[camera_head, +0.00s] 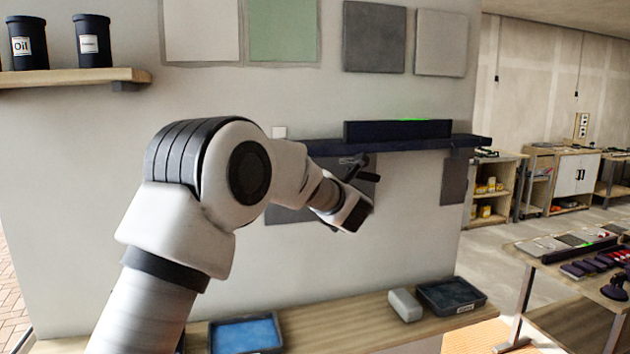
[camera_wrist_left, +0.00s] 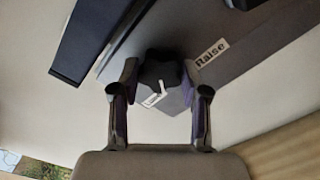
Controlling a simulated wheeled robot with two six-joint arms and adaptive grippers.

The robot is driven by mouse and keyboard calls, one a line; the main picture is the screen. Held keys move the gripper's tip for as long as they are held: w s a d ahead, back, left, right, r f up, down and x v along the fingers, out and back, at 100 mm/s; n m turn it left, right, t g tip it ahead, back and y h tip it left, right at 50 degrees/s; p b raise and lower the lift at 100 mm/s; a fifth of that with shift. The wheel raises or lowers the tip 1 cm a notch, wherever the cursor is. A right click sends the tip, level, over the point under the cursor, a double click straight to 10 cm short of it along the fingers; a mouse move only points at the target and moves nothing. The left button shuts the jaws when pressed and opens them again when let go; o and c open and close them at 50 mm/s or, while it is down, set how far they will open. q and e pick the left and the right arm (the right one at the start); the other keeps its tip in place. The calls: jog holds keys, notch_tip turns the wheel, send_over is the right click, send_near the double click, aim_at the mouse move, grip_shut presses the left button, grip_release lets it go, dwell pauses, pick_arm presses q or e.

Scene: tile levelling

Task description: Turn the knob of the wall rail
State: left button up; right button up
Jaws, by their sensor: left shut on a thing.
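The wall rail (camera_head: 470,142) is a long dark navy bar on the pale wall, with a black level-like bar (camera_head: 398,131) showing a green strip on top. My left gripper (camera_head: 358,170) is just below the rail, in front of a dark grey tile. In the left wrist view, the black knob (camera_wrist_left: 160,68) with a white pointer mark sits between the two fingers of my left gripper (camera_wrist_left: 160,88), which are closed on its sides. A white label reading "Raise" (camera_wrist_left: 211,54) is to the right of the knob. The knob is hidden in the head view. My right gripper is out of view.
Below is a wooden bench (camera_head: 335,322) with a blue-filled tray (camera_head: 246,335), a pale block (camera_head: 405,305) and a dark tray (camera_head: 450,294). Sample tiles (camera_head: 374,37) hang above. A shelf with dark cans (camera_head: 94,40) is at upper left.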

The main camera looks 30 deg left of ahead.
pick_arm(q)
jog(key=o, duration=1.1)
jog(key=shift+o, duration=0.2)
jog(key=v, duration=1.2)
jog(key=shift+w, duration=0.1)
